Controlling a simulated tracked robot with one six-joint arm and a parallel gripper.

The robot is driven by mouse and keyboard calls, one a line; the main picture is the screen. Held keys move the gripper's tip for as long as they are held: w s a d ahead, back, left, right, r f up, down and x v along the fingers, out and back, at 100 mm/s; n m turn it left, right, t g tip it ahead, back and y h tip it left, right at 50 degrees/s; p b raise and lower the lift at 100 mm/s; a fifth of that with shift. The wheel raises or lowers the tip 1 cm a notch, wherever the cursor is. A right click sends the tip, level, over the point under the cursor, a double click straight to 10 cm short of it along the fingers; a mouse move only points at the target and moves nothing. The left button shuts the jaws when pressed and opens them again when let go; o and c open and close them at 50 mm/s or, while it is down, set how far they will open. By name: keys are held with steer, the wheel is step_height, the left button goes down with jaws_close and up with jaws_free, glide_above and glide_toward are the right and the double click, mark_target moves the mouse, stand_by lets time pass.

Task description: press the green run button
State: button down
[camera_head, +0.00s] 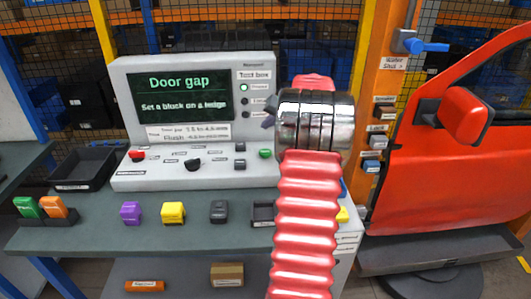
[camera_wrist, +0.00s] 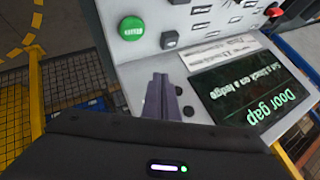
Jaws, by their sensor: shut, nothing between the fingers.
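The green run button (camera_head: 265,153) sits at the right end of the grey test box's sloped panel. In the head view only a dark bit of my gripper (camera_head: 269,121) shows beside my metal wrist, above the button in the picture. I cannot tell how far the tips are from the panel.
The test box screen (camera_head: 180,96) reads "Door gap" and "Set a block on a hedge". A red button (camera_head: 137,156) and black knob (camera_head: 193,165) share the panel. Several coloured blocks stand on the bench (camera_head: 100,238) in front. A red car door (camera_head: 455,150) stands at right.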

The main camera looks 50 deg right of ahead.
steer(key=shift+f, duration=4.35)
steer(key=shift+f, duration=0.85)
steer(key=shift+r, duration=0.95)
steer(key=shift+r, duration=0.15)
steer(key=shift+r, duration=2.35)
step_height(320, 180, up, 8)
glide_above(267, 153)
steer(key=shift+d, duration=0.1)
